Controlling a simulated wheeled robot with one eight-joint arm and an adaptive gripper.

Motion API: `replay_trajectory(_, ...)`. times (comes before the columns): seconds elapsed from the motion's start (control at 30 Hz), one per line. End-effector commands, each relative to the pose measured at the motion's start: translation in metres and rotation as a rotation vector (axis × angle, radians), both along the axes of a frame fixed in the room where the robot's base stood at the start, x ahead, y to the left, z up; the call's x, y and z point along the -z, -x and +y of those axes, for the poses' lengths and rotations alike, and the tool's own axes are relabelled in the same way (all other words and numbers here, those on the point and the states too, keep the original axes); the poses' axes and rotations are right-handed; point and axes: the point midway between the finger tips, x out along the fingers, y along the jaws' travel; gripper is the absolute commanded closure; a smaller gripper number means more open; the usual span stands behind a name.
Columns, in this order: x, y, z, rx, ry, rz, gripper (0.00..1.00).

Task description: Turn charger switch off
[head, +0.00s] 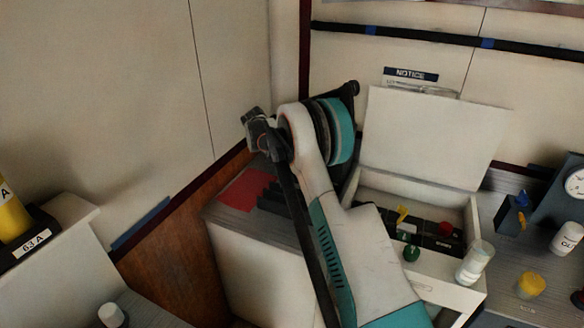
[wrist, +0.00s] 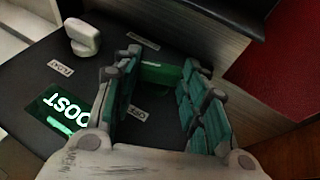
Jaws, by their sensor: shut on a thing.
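In the wrist view, my gripper (wrist: 162,70) has its two teal-padded fingers on either side of a green switch piece (wrist: 160,76) on a dark panel (wrist: 50,84). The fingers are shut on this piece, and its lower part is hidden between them. A small label (wrist: 137,115) by the left finger is too small to read surely. Left of the fingers is a lit green BOOST marking (wrist: 62,112). A white knob (wrist: 82,38) stands farther up, near a FLOAT label (wrist: 61,68). In the head view, my arm hides the gripper's fingertips.
A red mat (head: 243,190) lies on the counter beside a black stepped block (head: 276,192). A white box with its lid (head: 432,135) raised holds yellow, red and green knobs.

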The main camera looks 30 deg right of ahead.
Motion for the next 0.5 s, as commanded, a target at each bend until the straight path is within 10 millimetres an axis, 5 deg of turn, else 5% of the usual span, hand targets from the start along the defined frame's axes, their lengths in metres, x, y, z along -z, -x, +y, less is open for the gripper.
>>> replay_trajectory(0.5, 0.012, -0.009, 0.0075, -0.001, 0.286, 0.366, 0.84)
